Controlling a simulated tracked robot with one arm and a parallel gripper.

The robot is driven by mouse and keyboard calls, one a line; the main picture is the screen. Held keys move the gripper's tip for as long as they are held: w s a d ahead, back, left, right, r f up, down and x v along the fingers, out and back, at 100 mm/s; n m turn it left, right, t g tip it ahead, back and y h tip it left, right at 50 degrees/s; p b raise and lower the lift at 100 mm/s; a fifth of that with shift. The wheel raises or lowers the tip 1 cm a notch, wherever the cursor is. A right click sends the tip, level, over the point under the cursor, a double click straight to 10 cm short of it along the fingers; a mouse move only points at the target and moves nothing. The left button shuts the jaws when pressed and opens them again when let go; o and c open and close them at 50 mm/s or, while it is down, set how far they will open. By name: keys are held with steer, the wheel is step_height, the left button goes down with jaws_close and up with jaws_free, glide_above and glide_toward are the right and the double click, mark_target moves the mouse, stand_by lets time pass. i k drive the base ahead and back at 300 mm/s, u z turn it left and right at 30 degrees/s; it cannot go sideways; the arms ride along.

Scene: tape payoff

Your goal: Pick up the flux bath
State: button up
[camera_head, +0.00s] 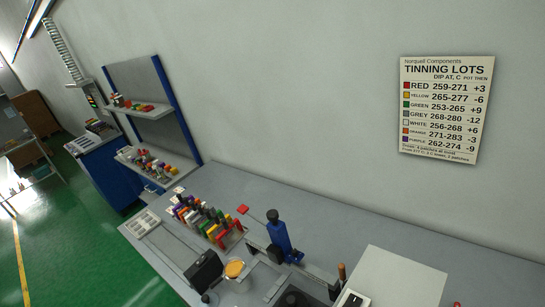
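A small round dish with an amber surface (234,269), which looks like the flux bath, sits on the grey bench (330,223) at the lower middle of the view. A black box-shaped item (204,270) stands close to its left. No label on the dish can be read. My gripper does not show in this view, so its distance from the dish and its state cannot be seen.
A rack of coloured pieces (207,220) stands behind the dish. A blue upright device (280,238) stands to its right. A white box (403,278) is at the lower right. A tinning chart (446,108) hangs on the wall. Green floor (75,260) is open at left.

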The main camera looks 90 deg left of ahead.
mark_target(233, 277)
steer(key=u, duration=1.95)
steer(key=k, duration=0.5)
steer(key=u, duration=0.4)
